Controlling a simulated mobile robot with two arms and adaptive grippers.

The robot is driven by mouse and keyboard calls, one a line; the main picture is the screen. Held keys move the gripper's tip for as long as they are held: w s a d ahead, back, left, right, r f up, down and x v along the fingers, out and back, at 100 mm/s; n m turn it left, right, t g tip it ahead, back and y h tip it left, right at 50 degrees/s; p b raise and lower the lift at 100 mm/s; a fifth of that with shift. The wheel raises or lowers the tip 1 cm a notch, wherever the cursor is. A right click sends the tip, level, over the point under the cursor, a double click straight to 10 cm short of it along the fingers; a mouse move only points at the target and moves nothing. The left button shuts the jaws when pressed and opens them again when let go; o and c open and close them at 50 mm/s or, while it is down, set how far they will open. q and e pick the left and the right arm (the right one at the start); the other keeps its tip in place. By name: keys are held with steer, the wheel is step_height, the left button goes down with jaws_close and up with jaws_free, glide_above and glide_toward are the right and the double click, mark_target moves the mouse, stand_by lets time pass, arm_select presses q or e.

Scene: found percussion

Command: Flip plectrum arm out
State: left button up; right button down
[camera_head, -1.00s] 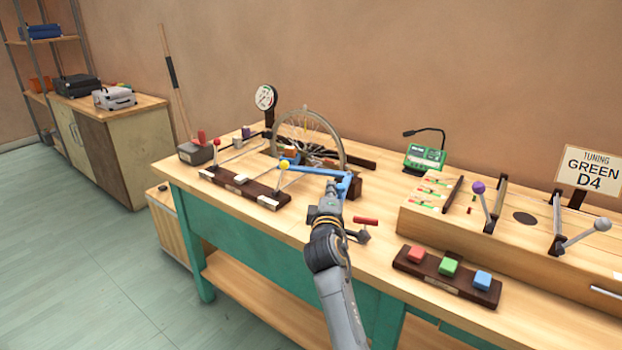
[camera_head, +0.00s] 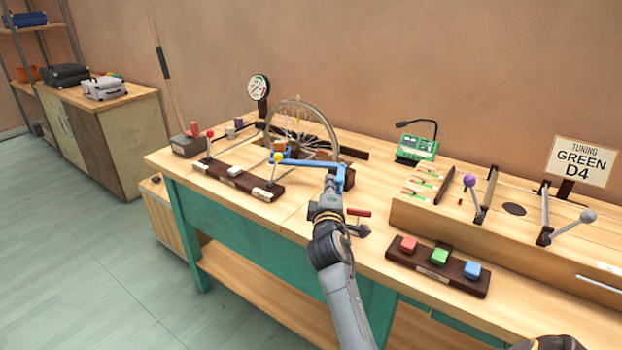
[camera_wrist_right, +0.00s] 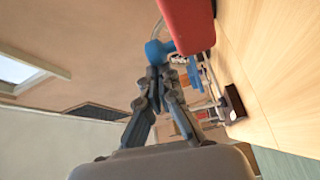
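The blue plectrum arm (camera_head: 303,162) reaches sideways in front of the spoked wheel (camera_head: 303,128). Its right end bends near a dark mount by the wheel. My right gripper (camera_head: 330,184) is at this bent end, over the bench. In the right wrist view, the fingers (camera_wrist_right: 159,78) converge and look shut. A blue rounded part (camera_wrist_right: 156,51) is right at their tips; whether it is pinched or only touched is unclear. A red handle (camera_wrist_right: 188,22) is close beside them. My left gripper is not in view.
A red-handled crank (camera_head: 358,213) stands just right of my right gripper. Levers with red (camera_head: 210,133) and yellow (camera_head: 278,157) knobs stand on the left. A button block (camera_head: 437,268) and a long wooden instrument box (camera_head: 412,213) occupy the right side.

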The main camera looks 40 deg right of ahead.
steer(key=v, duration=1.1)
steer(key=shift+s, duration=0.3)
steer(key=shift+a+f, duration=0.1)
steer(key=shift+a, duration=0.05)
